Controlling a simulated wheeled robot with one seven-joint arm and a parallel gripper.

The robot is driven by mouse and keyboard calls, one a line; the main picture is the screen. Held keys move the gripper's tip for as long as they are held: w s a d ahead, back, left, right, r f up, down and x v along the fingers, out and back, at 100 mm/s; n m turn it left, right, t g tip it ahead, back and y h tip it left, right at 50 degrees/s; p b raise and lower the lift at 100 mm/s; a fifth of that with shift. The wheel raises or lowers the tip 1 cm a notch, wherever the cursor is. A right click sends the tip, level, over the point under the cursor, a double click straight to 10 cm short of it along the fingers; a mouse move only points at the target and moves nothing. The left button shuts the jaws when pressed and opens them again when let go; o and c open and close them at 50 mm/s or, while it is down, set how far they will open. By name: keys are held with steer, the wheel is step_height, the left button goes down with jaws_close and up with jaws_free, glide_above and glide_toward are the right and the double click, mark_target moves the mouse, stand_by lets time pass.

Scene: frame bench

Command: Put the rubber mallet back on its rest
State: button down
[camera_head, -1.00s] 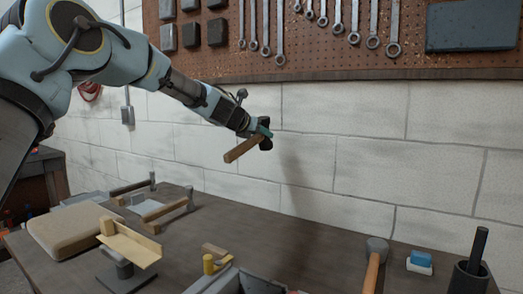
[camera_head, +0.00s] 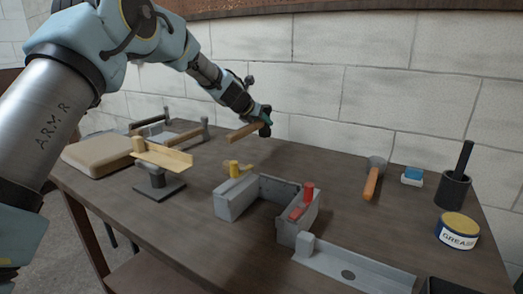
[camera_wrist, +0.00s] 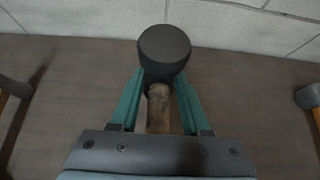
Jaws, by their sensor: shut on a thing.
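The rubber mallet has a dark round head (camera_wrist: 164,53) and a wooden handle (camera_head: 244,132). My gripper (camera_head: 264,119) is shut on the handle, close below the head; its teal fingers (camera_wrist: 159,100) flank the handle in the wrist view. The mallet is held above the bench, with its handle pointing left and slightly down in the head view. A cream angled trough on a dark stand (camera_head: 163,157) is left of it. A long grey tray with an upright block (camera_head: 350,268) is at the front right. I cannot tell which of these is the mallet's rest.
A grey vise-like frame (camera_head: 237,204) with yellow and red knobs stands mid-bench. A tan pad (camera_head: 97,152) and other tools lie left.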

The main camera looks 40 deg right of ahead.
mark_target(245, 127)
steer(key=shift+f+b, duration=0.5)
steer(key=shift+f, duration=2.9)
steer(key=shift+f, duration=0.15)
steer(key=shift+c, duration=1.8)
jaws_free()
steer(key=b+v, duration=0.3)
steer(key=v, duration=0.9)
